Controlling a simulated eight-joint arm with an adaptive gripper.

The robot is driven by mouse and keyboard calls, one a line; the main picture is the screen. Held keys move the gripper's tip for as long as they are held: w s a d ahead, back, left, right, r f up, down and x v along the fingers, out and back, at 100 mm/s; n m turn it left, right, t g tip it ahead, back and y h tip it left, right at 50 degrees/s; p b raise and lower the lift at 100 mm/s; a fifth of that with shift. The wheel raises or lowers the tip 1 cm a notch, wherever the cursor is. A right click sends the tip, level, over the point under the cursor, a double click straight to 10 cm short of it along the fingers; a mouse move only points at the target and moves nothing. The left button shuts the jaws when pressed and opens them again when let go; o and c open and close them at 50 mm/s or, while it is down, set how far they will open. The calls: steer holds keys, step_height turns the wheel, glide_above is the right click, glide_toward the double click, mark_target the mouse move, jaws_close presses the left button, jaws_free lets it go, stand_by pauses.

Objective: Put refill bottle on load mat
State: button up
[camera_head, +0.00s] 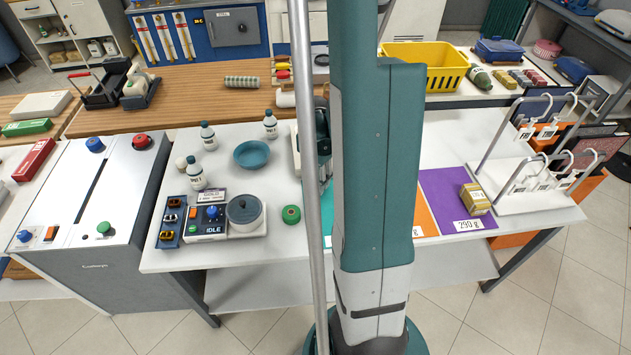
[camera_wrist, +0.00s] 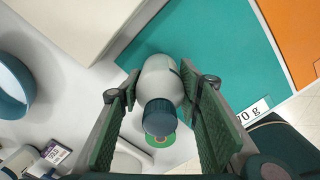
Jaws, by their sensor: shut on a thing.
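My gripper (camera_wrist: 160,98) is shut on a white bottle (camera_wrist: 157,70) with a dark teal cap, one green-padded finger on each side. The bottle appears beside and partly over the left edge of the teal mat (camera_wrist: 220,50); its height above the table is unclear. In the head view my arm hides most of the gripper and the held bottle. The teal mat shows only as a sliver there (camera_head: 327,222), next to the orange mat (camera_head: 425,215) and the purple mat (camera_head: 450,190). I cannot tell which mat is the load mat.
Similar white bottles (camera_head: 195,174) stand at the left of the table near a blue bowl (camera_head: 252,154). A yellow box (camera_head: 474,198) sits on the purple mat, beside a white rack (camera_head: 530,193).

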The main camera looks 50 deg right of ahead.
mark_target(315, 166)
steer(key=shift+f, duration=0.2)
steer(key=o, duration=1)
steer(key=shift+r, duration=0.2)
steer(key=shift+r+p, duration=0.8)
steer(key=shift+r, duration=5.2)
